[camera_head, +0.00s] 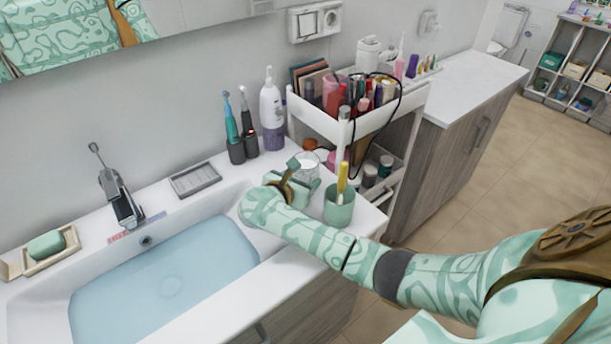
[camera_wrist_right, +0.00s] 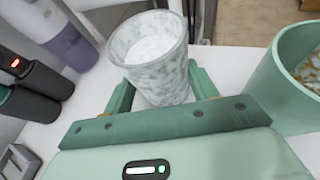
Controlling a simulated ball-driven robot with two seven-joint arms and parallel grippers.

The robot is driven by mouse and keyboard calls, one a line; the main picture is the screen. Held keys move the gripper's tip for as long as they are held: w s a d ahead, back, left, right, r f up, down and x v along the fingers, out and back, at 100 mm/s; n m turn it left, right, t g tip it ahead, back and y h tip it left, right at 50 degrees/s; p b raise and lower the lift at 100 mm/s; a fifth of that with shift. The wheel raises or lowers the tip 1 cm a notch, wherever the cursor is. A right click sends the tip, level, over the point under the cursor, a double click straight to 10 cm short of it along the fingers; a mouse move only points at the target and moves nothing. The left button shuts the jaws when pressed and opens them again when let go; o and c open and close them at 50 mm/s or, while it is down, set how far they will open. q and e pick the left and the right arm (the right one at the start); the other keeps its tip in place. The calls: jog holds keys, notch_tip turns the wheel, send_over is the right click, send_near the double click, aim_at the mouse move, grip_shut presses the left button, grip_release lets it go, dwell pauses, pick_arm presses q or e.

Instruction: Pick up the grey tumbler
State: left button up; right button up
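The grey tumbler (camera_head: 308,163) stands on the white counter at the right of the basin. In the right wrist view it is a pale, marbled cup (camera_wrist_right: 152,62) with a whitish inside. My right gripper (camera_head: 304,173) is low at the counter, with its fingers on either side of the tumbler. In the right wrist view the gripper (camera_wrist_right: 160,85) looks open around it, with a narrow gap at the left finger; contact at the right finger is unclear. The tumbler's lower part is partly hidden in the head view. My left gripper is not in view.
A green cup (camera_head: 339,209) with a yellow-handled brush stands close to the right of my right gripper. Electric toothbrushes (camera_head: 236,150) and a purple-white bottle (camera_head: 271,112) stand behind. The filled basin (camera_head: 165,280) lies left; a loaded cart (camera_head: 330,124) stands behind right.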

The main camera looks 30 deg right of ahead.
jog(key=shift+w+d+f, duration=0.1)
jog(key=shift+d+f, duration=0.05)
jog(key=c, duration=0.5)
